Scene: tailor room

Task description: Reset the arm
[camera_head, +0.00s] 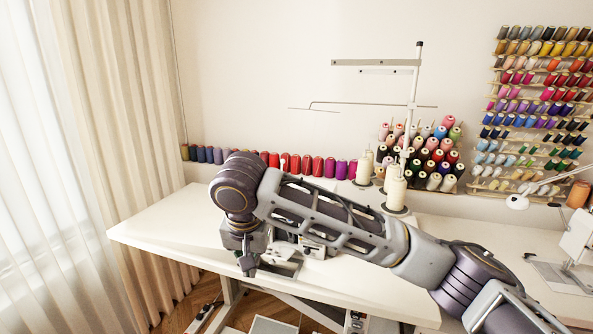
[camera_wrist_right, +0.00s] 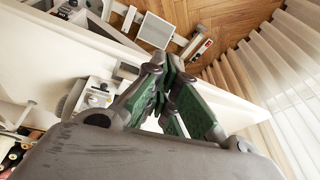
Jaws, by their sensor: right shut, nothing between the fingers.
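My right arm (camera_head: 330,215) comes in from the lower right of the head view and reaches left across the sewing table. My right gripper (camera_head: 247,264) hangs below its wrist, pointing down over the front part of the table. In the right wrist view the fingers of the right gripper (camera_wrist_right: 162,88) have green pads and come together at the tips. They are shut with nothing between them. My left gripper and left arm are not in the head view.
The white table (camera_head: 150,228) has free room at its left end. A sewing machine (camera_head: 285,262) is partly hidden behind my arm. White thread cones (camera_head: 396,190) and a thread stand (camera_head: 413,110) rise behind it. A curtain (camera_head: 110,120) hangs at left.

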